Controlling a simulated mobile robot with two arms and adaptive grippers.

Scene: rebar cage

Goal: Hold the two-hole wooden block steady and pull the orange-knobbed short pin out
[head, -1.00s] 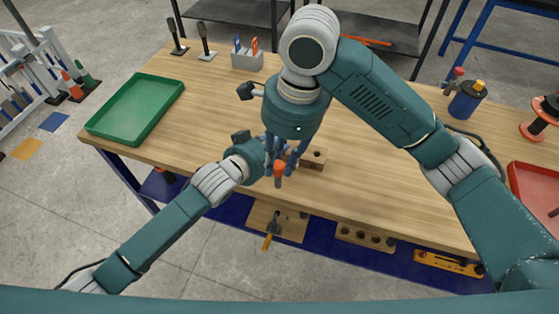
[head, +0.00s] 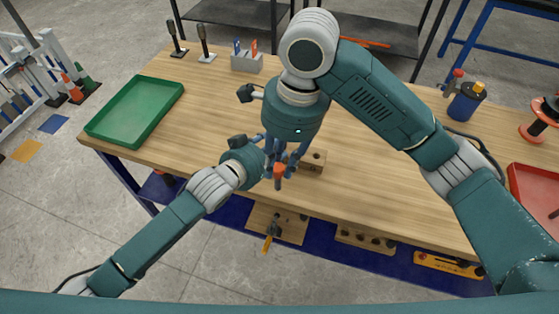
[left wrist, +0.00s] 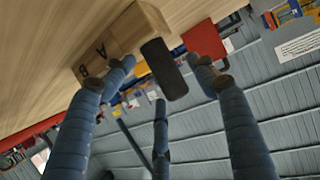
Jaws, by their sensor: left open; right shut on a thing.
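The two-hole wooden block (head: 314,161) lies near the table's front edge, partly hidden by my right gripper. Its face with letters A and B shows in the left wrist view (left wrist: 120,42). My right gripper (head: 279,166) points down beside the block's left end, shut on the orange-knobbed pin (head: 279,170). The orange knob shows at its fingertips. My left gripper (head: 262,162) comes in low from the left. Its fingers are spread in the left wrist view (left wrist: 160,70), apart from each other, near the block.
A green tray (head: 98,127) is at the table's left and a red tray (head: 516,185) at the right. A grey holder (head: 247,63) stands at the back. More wooden blocks (head: 290,232) lie on the lower blue shelf.

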